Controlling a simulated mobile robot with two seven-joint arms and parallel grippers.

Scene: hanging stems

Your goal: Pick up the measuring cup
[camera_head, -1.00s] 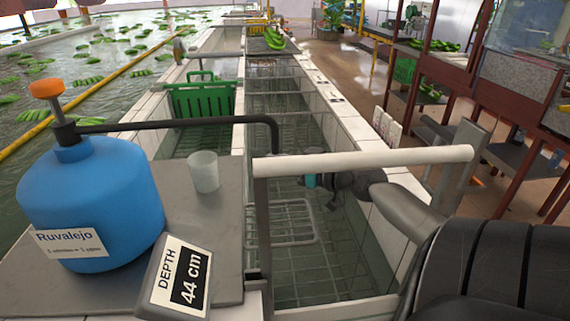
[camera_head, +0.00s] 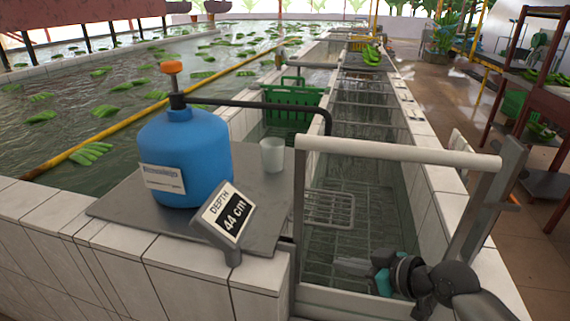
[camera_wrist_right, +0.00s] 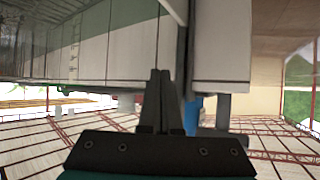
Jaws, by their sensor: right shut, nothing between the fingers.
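The measuring cup (camera_head: 272,155) is a small, translucent whitish cup. It stands upright on the grey slab (camera_head: 262,205), right of the blue tank (camera_head: 185,160), with nothing touching it. My left gripper is not in view.
A white-topped rail frame (camera_head: 400,153) stands between the slab and my right arm. A black pipe (camera_head: 260,106) runs from the tank behind the cup. A depth sign (camera_head: 228,212) stands at the slab's front. A green crate (camera_head: 292,104) is farther back.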

